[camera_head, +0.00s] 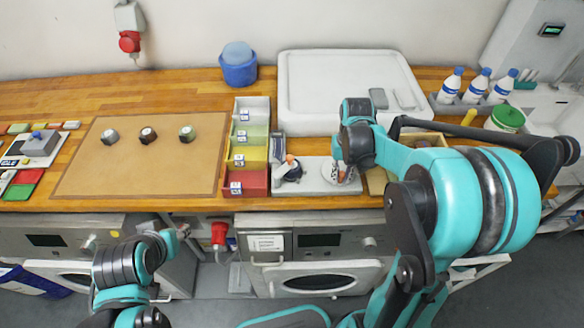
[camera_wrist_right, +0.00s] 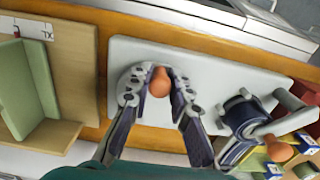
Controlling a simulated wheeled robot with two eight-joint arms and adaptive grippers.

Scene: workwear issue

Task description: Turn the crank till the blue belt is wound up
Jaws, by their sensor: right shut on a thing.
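My right gripper (camera_head: 340,172) reaches down over the right half of a pale grey plate (camera_head: 313,188) on the bench. In the right wrist view the fingers (camera_wrist_right: 160,90) are closed around an orange-brown knob (camera_wrist_right: 160,80) above the plate. What the knob is fixed to is hidden by the fingers. Beside it on the plate stands a winder (camera_head: 290,171) with a dark bluish spool and its own orange knob; its spool (camera_wrist_right: 240,115) also shows in the wrist view. I cannot tell how much blue belt is wound.
Coloured bins (camera_head: 248,182) stand left of the plate. A large white box (camera_head: 300,85) is behind it, and a wooden tray (camera_head: 376,180) is to its right, partly under my arm. A brown mat (camera_head: 140,165) with several small nuts lies farther left.

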